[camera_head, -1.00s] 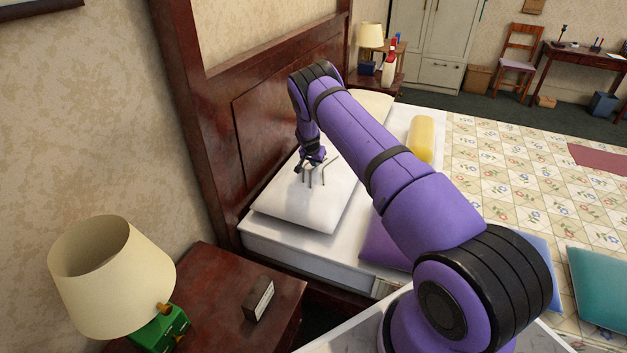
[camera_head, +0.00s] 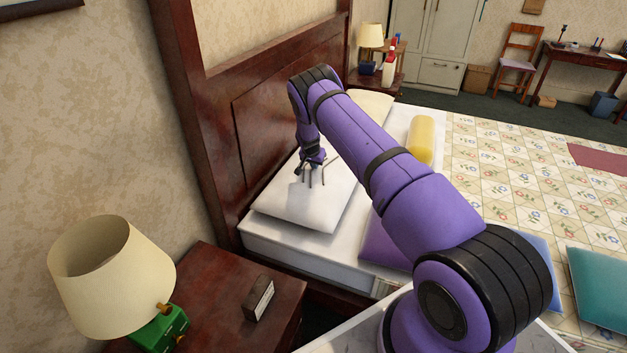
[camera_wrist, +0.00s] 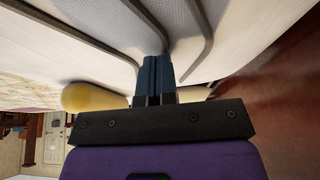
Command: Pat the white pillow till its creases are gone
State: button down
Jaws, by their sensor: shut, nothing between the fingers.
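The white pillow (camera_head: 310,205) lies at the near head end of the bed, against the dark wooden headboard. A greyish patch shows on its top beside my gripper; I cannot tell creases from shading. In the wrist view the blue fingers (camera_wrist: 155,72) are together and empty, and the pale pillow surface (camera_wrist: 95,35) with a finely textured grey patch fills the upper part.
A yellow bolster (camera_head: 421,139), a second white pillow (camera_head: 373,105) and a purple cushion (camera_head: 385,245) lie on the bed. The headboard (camera_head: 285,115) rises close behind my gripper. A nightstand (camera_head: 225,290) with a cream lamp (camera_head: 108,275) stands at the near left.

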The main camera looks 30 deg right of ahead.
jog(key=shift+f, duration=0.35)
jog(key=shift+r, duration=0.1)
jog(key=shift+r, duration=1.85)
jog(key=shift+f, duration=0.15)
jog(key=shift+f, duration=1.85)
jog(key=shift+r, duration=0.1)
